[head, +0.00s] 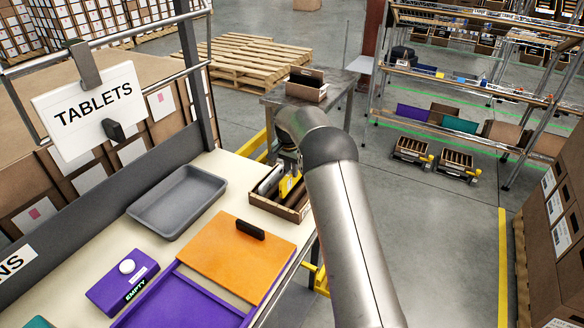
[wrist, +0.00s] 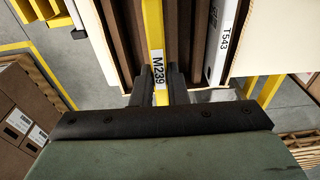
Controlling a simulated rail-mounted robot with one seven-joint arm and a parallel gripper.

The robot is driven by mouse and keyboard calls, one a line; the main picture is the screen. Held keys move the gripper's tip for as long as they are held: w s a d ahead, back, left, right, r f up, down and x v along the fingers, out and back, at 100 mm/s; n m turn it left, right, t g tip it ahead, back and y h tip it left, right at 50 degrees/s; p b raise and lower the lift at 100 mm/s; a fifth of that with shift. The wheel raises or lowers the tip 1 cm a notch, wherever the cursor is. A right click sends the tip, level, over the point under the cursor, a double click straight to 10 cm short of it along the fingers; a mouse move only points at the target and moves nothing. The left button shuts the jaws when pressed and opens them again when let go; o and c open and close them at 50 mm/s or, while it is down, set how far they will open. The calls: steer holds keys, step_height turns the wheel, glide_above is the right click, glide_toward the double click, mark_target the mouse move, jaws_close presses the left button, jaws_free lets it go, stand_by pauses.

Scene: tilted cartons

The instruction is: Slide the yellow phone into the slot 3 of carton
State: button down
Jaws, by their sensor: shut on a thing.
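The yellow phone (head: 287,186) is in my gripper (head: 288,168), over the slotted carton (head: 268,207) at the table's right edge. In the wrist view, the yellow phone (wrist: 155,35), labelled M239, stands on edge between the two dark fingers of my gripper (wrist: 159,86). It lines up along the brown dividers of the carton (wrist: 124,42). I cannot tell how deep it sits or which slot number it is at. A white device (wrist: 220,45) labelled T543 stands in the carton to its right; the white device (head: 269,180) also shows in the head view. My arm hides part of the carton.
A grey tray (head: 178,202) lies left of the carton. An orange panel (head: 220,262) with a black block (head: 250,230) lies in front, beside a purple box (head: 120,282) and a purple tray (head: 185,305). A metal table (head: 340,88) with a small carton (head: 306,93) stands behind.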

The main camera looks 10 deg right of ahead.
steer(key=shift+f+b, duration=1.5)
steer(key=shift+f, duration=1.15)
steer(key=shift+f, duration=0.35)
steer(key=c, duration=1.3)
jaws_free()
steer(key=shift+c, duration=0.2)
steer(key=shift+r, duration=0.1)
step_height(320, 180, up, 17)
steer(key=s+a+b, duration=0.1)
steer(key=b, duration=0.1)
steer(key=shift+s+a, duration=0.2)
steer(key=shift+s, duration=0.1)
steer(key=shift+r, duration=0.2)
step_height(320, 180, up, 7)
steer(key=p, duration=0.8)
glide_above(292, 182)
steer(key=a, duration=0.1)
steer(key=shift+s+f+b, duration=0.1)
steer(key=shift+s+b, duration=0.05)
steer(key=shift+b, duration=0.15)
